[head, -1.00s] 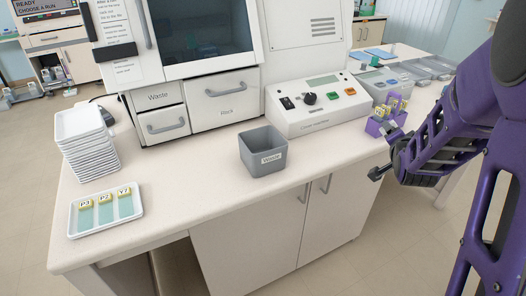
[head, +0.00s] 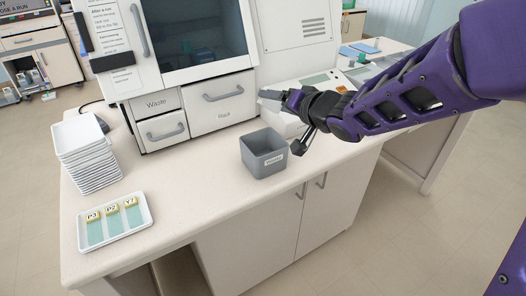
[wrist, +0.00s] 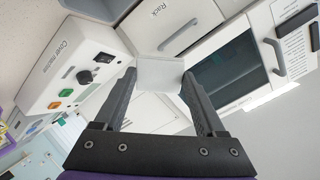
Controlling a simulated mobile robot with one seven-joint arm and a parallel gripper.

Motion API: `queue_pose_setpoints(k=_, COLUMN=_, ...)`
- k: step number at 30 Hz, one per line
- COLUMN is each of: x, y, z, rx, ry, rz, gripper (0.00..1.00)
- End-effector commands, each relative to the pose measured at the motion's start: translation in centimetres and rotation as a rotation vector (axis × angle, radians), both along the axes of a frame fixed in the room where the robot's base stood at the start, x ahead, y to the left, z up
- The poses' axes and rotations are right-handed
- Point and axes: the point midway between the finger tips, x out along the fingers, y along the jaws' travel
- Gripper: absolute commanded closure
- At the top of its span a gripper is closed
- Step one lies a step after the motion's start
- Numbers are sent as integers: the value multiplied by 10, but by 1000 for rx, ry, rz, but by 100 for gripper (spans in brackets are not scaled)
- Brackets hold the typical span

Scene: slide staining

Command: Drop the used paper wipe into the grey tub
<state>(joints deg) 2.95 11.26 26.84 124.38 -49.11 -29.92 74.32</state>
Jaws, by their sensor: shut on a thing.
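The grey tub (head: 258,166) stands on the bench near its front edge, with a white label on its side. Its open top shows in the head view, and it is not in the wrist view. My gripper (head: 284,120) is above the bench at the tub's upper right, apart from the tub as far as I can tell. In the wrist view, my gripper (wrist: 160,84) is shut on the paper wipe (wrist: 158,72), a pale, flat, squarish piece between the two dark fingertips. I cannot make out the wipe in the head view.
The machine with the Waste and Rack drawers (head: 223,98) stands behind the tub. The white coverslipper (wrist: 66,66) is close by, partly behind my arm. A stack of white trays (head: 84,152) and a tray of slides (head: 146,218) are at left. Bench left of the tub is clear.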

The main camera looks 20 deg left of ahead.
Motion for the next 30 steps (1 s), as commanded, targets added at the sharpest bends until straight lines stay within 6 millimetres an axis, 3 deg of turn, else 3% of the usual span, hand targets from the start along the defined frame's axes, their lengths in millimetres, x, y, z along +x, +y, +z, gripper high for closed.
queue_pose_setpoints(k=15, x=-2, y=2, z=-53, rx=0, ry=1, rz=8, gripper=72)
queue_pose_setpoints(k=28, x=-2, y=2, z=-59, rx=0, ry=1, rz=7, gripper=72)
queue_pose_setpoints(k=29, x=-2, y=2, z=-59, rx=0, ry=1, rz=7, gripper=26)
queue_pose_setpoints(k=30, x=-2, y=2, z=-59, rx=0, ry=1, rz=7, gripper=19)
